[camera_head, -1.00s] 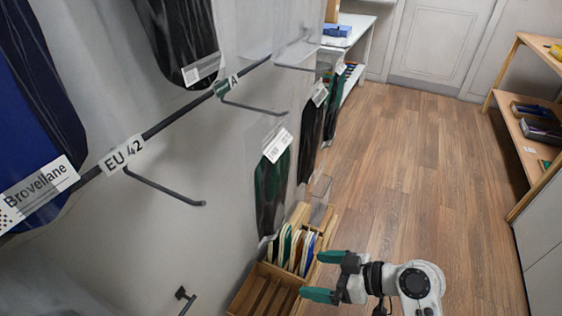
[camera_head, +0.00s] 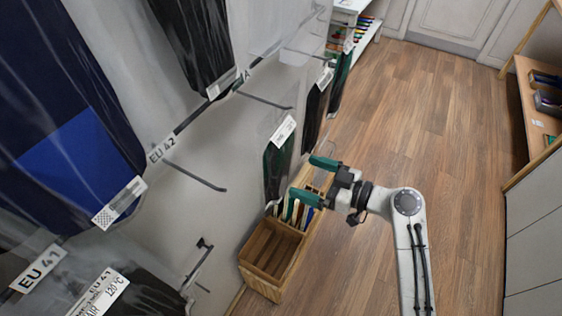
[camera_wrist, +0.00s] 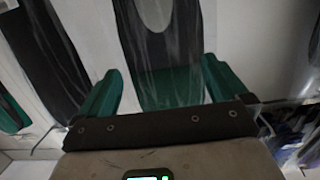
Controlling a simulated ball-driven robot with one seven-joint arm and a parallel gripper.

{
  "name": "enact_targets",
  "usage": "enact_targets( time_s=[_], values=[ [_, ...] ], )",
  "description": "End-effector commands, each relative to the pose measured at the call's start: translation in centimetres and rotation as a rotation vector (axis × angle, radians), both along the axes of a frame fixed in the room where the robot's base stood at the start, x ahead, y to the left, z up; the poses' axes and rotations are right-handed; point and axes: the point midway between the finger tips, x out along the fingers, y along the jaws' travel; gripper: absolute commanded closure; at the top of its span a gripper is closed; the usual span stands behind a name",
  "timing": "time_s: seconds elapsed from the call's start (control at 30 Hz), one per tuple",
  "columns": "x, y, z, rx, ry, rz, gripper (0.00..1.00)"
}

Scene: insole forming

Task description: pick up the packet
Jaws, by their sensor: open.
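Several clear packets with dark insoles hang on wall hooks; which one the task means is not shown. A dark green packet (camera_head: 277,168) with a white label hangs just left of my gripper (camera_head: 302,177) in the head view. My gripper is open, its two green fingers apart and pointing toward the wall. In the wrist view, a black and green packet (camera_wrist: 170,82) appears between the fingers of my gripper (camera_wrist: 160,68). I cannot tell whether they touch it. Another dark packet (camera_wrist: 46,60) hangs to its left.
A wooden crate (camera_head: 262,275) with upright insoles in its far part stands below the packets. Empty hooks (camera_head: 195,178) stick out from the wall. Large blue packets (camera_head: 75,150) hang at the near left. The wooden floor (camera_head: 440,130) is clear; shelves stand at the right.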

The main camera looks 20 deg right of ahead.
Motion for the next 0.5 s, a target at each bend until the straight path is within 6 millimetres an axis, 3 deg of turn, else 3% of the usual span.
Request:
enact_targets(
  time_s=[0.5],
  values=[
    [4.0,3.4,-1.1,0.0,0.0,0.001,0.0]
  ],
)
